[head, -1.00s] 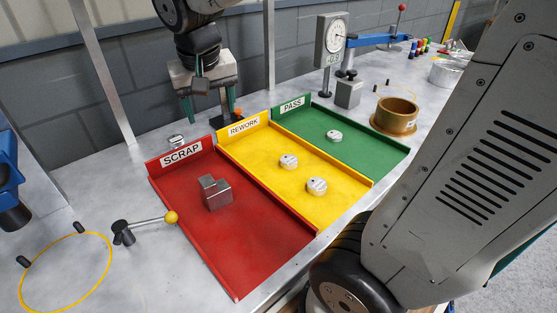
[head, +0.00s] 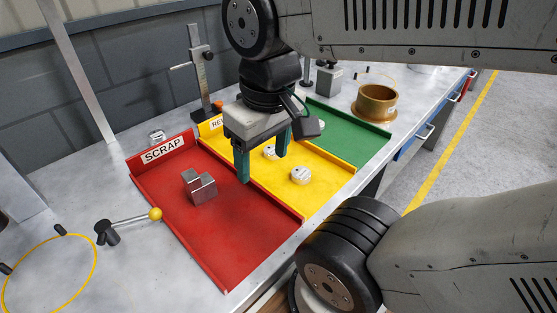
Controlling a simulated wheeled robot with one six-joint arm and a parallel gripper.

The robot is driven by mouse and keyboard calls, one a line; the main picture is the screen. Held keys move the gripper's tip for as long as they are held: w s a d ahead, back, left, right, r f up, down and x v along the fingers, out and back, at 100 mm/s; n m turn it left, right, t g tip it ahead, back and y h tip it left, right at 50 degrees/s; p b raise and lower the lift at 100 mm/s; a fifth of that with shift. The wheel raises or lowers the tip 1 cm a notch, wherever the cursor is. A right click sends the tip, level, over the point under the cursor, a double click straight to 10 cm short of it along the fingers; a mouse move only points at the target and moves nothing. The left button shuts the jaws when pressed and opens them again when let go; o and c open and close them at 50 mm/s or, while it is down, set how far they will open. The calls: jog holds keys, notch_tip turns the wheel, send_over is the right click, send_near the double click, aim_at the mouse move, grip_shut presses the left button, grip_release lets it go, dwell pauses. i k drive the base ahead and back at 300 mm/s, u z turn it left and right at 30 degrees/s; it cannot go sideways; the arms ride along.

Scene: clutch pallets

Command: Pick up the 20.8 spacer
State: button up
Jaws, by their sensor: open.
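Several round, pale metal spacers with small dark markings lie in the trays; I cannot read which one is 20.8. One spacer (head: 301,175) lies toward the front of the yellow rework tray (head: 322,202). Another spacer (head: 270,152) lies farther back in that tray and shows between my fingers, partly hidden. A third spacer (head: 321,125) is in the green pass tray (head: 361,136), partly hidden behind my gripper. My gripper (head: 263,168) is open and empty, with green fingers pointing down over the yellow tray. I cannot tell its exact height above the spacers.
The red scrap tray (head: 236,246) holds a grey stepped metal block (head: 199,187). A lever with a yellow knob (head: 155,214) stands at its left.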

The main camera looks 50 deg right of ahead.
aim_at(301, 175)
jog(key=k, duration=0.5)
jog(key=z, duration=2.65)
jog(key=k, duration=0.95)
jog(key=u, duration=0.9)
